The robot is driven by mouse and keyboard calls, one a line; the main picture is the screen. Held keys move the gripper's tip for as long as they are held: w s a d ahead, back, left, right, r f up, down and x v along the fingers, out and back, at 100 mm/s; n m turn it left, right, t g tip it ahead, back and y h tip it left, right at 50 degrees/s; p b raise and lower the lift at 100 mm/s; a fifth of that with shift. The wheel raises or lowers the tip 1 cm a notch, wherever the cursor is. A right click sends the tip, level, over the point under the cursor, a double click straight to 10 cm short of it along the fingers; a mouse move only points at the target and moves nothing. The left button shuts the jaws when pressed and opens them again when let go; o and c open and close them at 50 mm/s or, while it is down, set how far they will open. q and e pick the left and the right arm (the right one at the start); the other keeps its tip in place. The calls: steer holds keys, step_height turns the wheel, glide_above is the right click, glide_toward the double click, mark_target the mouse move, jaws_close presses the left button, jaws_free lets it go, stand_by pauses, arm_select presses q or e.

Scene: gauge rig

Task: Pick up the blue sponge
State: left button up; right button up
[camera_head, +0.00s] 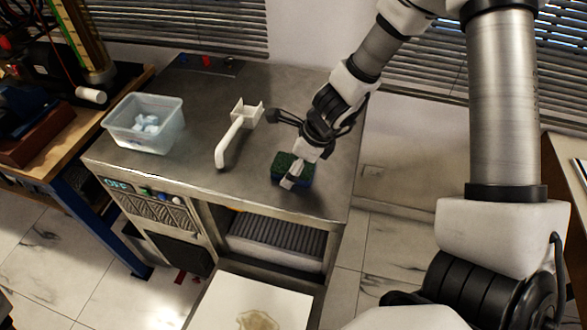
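The blue sponge (305,175) has a dark green top and sits near the front right part of the grey metal bench top. My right gripper (299,166) is over it, pointing down. One pale fingertip lies against the near side of the sponge, and the other finger is at its far side, partly hidden. I cannot tell whether the fingers press on the sponge. The sponge seems to rest on the bench. My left gripper is out of view.
A white handled tool (234,136) lies left of the sponge on the metal bench (210,93). A translucent bin (146,122) with pale pieces stands further left. A white board (225,299) with a yellowish stain is below the bench front.

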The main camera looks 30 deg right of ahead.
steer(key=shift+w+f, duration=0.1)
steer(key=shift+f, duration=0.15)
steer(key=c, duration=0.8)
steer(key=shift+r, duration=0.1)
